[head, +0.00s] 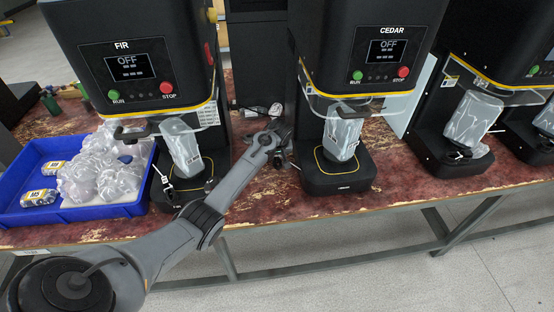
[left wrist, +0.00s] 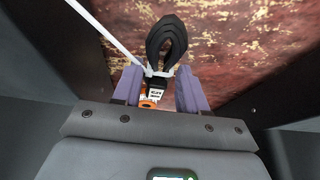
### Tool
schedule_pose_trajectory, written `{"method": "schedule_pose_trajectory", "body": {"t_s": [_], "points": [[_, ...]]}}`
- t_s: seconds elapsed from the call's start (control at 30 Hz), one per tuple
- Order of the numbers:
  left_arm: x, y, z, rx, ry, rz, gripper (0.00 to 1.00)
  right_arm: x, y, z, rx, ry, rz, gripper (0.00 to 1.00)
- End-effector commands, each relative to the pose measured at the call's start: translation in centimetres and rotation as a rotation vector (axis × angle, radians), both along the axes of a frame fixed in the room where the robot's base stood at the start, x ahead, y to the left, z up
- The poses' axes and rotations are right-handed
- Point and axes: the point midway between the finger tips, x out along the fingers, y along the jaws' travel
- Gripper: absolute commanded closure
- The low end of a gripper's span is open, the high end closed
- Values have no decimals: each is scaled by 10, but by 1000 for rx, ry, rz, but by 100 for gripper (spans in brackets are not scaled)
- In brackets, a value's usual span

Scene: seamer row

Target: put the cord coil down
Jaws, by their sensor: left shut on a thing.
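The black cord coil (left wrist: 166,42) shows in the left wrist view as a looped bundle with a white tie. My left gripper (left wrist: 158,88) is shut on it, its two purple-grey fingers on either side of the lower end. A small tag with orange and white parts (left wrist: 153,97) shows between the fingers. In the head view my left gripper (head: 281,155) is between the FIR and CEDAR machines, over the worn red-brown table (head: 262,205). The coil is hard to make out there. I cannot tell whether it touches the table. My right gripper is not in view.
The FIR machine (head: 130,65) stands left of my gripper, the CEDAR machine (head: 370,60) right. Both screens read OFF. A blue tray (head: 100,213) with clear bags is at the left. A pale cable and plug (head: 274,109) lie behind. The table's front strip is clear.

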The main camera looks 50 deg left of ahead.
Motion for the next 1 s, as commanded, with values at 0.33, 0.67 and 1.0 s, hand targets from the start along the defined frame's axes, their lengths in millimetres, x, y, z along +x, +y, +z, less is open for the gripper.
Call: {"method": "schedule_pose_trajectory", "body": {"t_s": [0.33, 0.67, 1.0], "points": [[0, 0, -14, 1, -2, 1, 95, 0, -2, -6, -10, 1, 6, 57], [0, 0, -18, 0, -1, 0, 40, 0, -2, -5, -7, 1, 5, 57], [0, 0, -17, 0, -1, 0, 32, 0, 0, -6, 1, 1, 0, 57]]}}
